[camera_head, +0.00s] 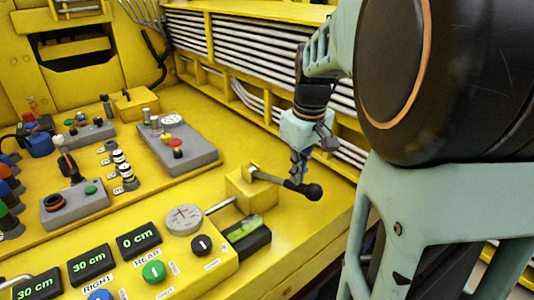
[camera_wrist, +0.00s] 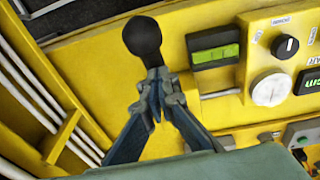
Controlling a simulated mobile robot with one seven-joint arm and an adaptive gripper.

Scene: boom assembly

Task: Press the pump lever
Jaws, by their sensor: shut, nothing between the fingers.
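The pump lever (camera_head: 302,189) is a dark rod with a black ball knob, in the head view. It extends to the right from a yellow block (camera_head: 247,190) on the yellow panel. My gripper (camera_head: 296,180) is shut and points down with its tips at the rod, just left of the knob. In the wrist view the black knob of the pump lever (camera_wrist: 142,36) stands just beyond my shut fingertips (camera_wrist: 157,103). The fingers hide much of the rod there. The tips look very close to it; I cannot tell whether they touch.
A round gauge (camera_head: 184,219) and a small green-lit display (camera_head: 244,230) sit left of and nearer than the lever. Grey control boxes (camera_head: 178,148) stand farther left. A slatted yellow wall (camera_head: 255,55) rises behind. The panel edge lies close to the right.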

